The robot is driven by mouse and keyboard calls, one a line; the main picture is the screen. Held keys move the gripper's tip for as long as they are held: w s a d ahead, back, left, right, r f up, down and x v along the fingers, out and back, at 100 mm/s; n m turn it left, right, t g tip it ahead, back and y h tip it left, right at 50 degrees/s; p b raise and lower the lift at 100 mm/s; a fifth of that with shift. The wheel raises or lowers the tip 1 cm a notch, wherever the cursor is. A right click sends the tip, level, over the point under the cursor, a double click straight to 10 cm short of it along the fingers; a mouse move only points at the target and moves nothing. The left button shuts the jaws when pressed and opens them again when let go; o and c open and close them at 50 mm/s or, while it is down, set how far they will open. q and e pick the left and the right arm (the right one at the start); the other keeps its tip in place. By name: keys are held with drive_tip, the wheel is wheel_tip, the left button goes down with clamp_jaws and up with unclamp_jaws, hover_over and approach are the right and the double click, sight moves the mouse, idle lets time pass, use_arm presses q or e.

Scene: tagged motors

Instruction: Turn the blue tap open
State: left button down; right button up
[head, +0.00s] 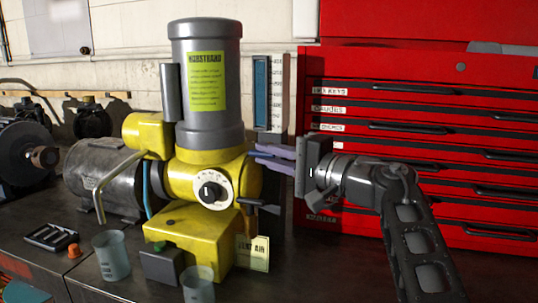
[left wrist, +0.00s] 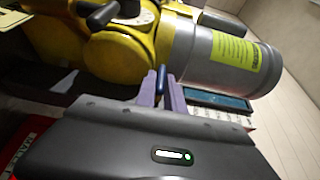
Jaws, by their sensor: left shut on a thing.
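The yellow machine (head: 187,180) with a grey cylinder on top stands on the bench in the head view. My left gripper (head: 258,154) reaches its right side, its purple fingers level with the yellow body. In the left wrist view my left gripper (left wrist: 161,84) is shut on the blue tap (left wrist: 160,74), a slim blue handle upright between the fingers. In the head view the fingers hide the tap. A black lever (head: 258,206) sits lower on the same side; a black lever (left wrist: 103,14) also shows in the left wrist view. My right gripper is not in view.
A red tool cabinet (head: 440,70) stands close behind my arm. A grey motor (head: 103,172) is left of the machine. Clear cups (head: 112,255), a dark block (head: 161,264) and a tag (head: 252,252) are in front. The bench at front right is clear apart from my arm.

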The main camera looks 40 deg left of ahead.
use_arm(q)
drive_tip(key=shift+r+h+p, duration=0.3)
drive_tip(key=shift+h+p, duration=0.2)
drive_tip(key=shift+p, duration=0.5)
drive_tip(key=n+h+p, duration=0.1)
drive_tip(key=h+p, duration=0.2)
drive_tip(key=p, duration=0.2)
drive_tip(key=r+n+t+h+p, duration=0.1)
drive_tip(key=h+p, duration=0.3)
drive_tip(key=p, duration=0.1)
drive_tip(key=n+h+p, duration=0.1)
drive_tip(key=h+p, duration=0.3)
drive_tip(key=p, duration=0.1)
drive_tip(key=shift+s+a+r+t, duration=0.1)
drive_tip(key=shift+a+r+t, duration=0.05)
drive_tip(key=shift+a+t, duration=0.25)
drive_tip(key=shift+n+t+h+p, duration=0.4)
drive_tip(key=shift+h+p, duration=0.65)
drive_tip(key=shift+h, duration=0.05)
drive_tip(key=shift+a+f+h+p, duration=0.2)
drive_tip(key=shift+h+p, duration=0.3)
drive_tip(key=shift+h, duration=0.4)
drive_tip(key=shift+s+n+t, duration=0.1)
drive_tip(key=shift+n+t, duration=0.2)
drive_tip(key=c, duration=1.4)
unclamp_jaws()
drive_tip(key=shift+c, duration=0.2)
